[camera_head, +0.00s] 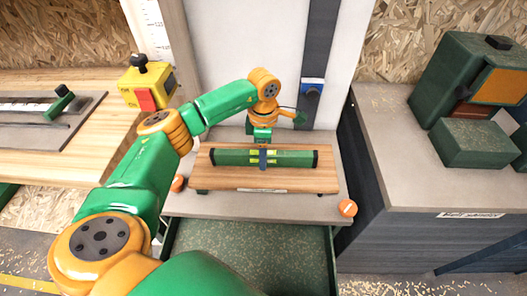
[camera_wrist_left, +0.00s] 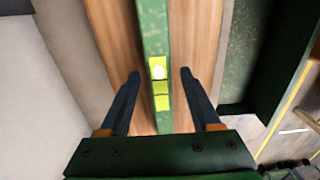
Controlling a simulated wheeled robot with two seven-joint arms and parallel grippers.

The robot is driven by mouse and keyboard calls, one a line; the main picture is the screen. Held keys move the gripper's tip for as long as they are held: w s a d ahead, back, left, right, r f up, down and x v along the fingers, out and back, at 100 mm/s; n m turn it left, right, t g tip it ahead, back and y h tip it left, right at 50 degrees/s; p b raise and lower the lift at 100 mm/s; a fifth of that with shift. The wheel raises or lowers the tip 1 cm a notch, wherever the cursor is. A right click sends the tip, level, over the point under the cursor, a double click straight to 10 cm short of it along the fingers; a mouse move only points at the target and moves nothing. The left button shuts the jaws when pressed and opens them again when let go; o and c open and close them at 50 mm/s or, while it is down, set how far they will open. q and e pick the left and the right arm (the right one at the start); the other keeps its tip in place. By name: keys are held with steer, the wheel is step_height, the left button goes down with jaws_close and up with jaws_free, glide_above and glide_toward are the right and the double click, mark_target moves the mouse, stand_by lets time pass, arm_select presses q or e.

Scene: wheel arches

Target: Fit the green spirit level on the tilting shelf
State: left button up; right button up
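The green spirit level (camera_head: 225,157), with black end caps and yellow-green vials, lies lengthwise on the wooden tilting shelf (camera_head: 220,181). My left gripper (camera_head: 263,157) is over the middle of the level, with a dark finger showing in front of it. In the left wrist view the level (camera_wrist_left: 155,35) runs between the two fingers of my left gripper (camera_wrist_left: 159,74). The fingers are spread, with a gap showing on each side of the level. The wooden shelf (camera_wrist_left: 195,45) shows on both sides of it. My right gripper is in neither view.
Orange round knobs (camera_head: 347,208) sit near the grey bench's front corners. A green tray or drawer (camera_head: 250,250) is below. A yellow box with a red part (camera_head: 147,88) stands at left; a green box (camera_head: 473,143) and machine (camera_head: 450,75) stand at right.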

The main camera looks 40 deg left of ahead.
arm_select(q)
step_height(320, 180, up, 7)
steer(key=shift+r+b, duration=0.1)
steer(key=shift+b, duration=0.35)
stand_by(0.4)
